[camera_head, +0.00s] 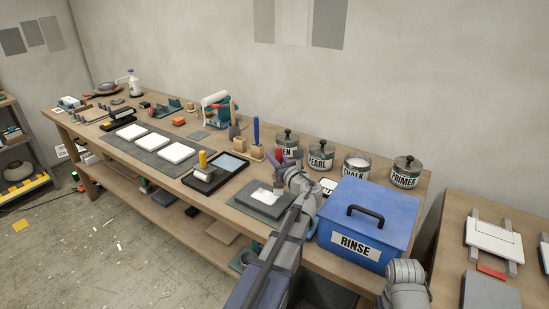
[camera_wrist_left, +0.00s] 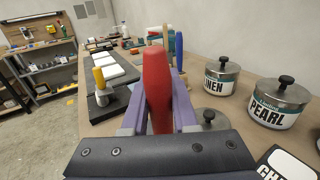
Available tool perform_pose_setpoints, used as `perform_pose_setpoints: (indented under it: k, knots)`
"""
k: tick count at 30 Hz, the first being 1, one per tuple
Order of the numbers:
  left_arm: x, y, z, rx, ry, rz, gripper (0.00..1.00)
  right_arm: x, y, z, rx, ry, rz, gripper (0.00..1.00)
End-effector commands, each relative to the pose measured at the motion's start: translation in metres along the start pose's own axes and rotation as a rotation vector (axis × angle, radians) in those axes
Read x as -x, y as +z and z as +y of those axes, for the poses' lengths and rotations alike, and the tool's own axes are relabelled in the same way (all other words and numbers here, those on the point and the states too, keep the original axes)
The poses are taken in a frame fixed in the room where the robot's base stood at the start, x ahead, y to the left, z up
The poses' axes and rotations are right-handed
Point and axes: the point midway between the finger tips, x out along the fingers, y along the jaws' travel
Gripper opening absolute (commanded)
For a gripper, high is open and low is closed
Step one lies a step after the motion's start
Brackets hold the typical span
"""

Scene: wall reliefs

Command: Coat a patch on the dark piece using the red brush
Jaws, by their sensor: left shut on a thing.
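My left gripper (camera_head: 288,166) is shut on the red brush (camera_head: 280,155), over the right back part of the dark piece. The red handle (camera_wrist_left: 155,82) stands up between the purple fingers in the wrist view. The bristles are hidden, so I cannot tell whether they touch the surface. The dark piece (camera_head: 272,209) is a flat grey slab on the bench. A white irregular patch (camera_head: 262,195) lies on its top, partly beside my gripper. My right gripper is not in view.
A blue RINSE box (camera_head: 372,215) stands close right of my left arm. Lidded jars (camera_head: 320,155), an open CHALK jar (camera_head: 356,168) and a PRIMER jar (camera_head: 405,173) stand behind. White tiles (camera_head: 176,153) lie farther left.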

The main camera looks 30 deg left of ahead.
Motion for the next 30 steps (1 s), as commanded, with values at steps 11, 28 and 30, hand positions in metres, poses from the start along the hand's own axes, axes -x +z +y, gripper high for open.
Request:
perform_pose_setpoints:
  k: [11,28,30]
  knots:
    - [0.0,0.041,-0.001,0.0,-0.002,-0.005,0.0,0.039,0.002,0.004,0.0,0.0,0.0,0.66]
    - [-0.001,0.057,-0.001,0.0,-0.003,-0.004,0.0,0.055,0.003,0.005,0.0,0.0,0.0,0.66]
    - [-0.001,0.057,-0.001,0.0,-0.003,-0.004,0.0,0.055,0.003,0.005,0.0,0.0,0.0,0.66]
